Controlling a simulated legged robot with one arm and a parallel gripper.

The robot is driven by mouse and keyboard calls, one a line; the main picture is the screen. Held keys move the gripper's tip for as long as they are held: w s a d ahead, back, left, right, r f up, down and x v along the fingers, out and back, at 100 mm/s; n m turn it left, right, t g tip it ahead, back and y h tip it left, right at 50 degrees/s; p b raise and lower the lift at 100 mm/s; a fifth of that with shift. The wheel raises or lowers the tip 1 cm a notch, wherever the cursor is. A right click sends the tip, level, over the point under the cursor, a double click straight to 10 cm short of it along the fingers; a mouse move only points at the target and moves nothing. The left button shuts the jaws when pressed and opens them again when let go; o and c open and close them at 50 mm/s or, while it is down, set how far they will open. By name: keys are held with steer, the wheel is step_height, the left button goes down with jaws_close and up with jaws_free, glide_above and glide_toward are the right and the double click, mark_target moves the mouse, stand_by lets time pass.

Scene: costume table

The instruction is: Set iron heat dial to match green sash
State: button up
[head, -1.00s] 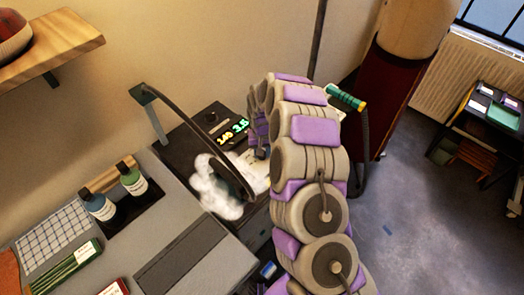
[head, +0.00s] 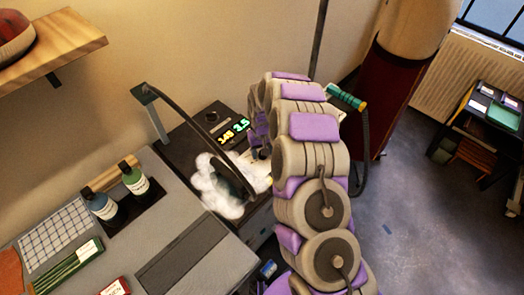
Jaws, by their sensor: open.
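The dark iron station (head: 190,138) stands against the wall with a round knob (head: 211,117) on its panel. Its display (head: 234,130) has yellow and green digits; the green ones look like 3.5, and the yellow ones are too small to read surely. A dark iron (head: 232,180) stands at its front in white steam (head: 213,190). My gripper (head: 258,152) is open beside the display's lower right, largely hidden by my segmented arm. I cannot tell whether it touches anything. No green sash can be made out for certain.
Left on the grey table (head: 170,225) are two bottles (head: 134,181), a checked cloth (head: 55,235), a green labelled packet (head: 68,266) and a red box (head: 112,288). A teal-handled item (head: 345,97) hangs right of my arm. Floor (head: 420,220) at right is open.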

step_height(320, 180, up, 17)
steer(key=p, duration=0.2)
stand_by(0.4)
steer(key=shift+a+r, duration=0.1)
stand_by(0.3)
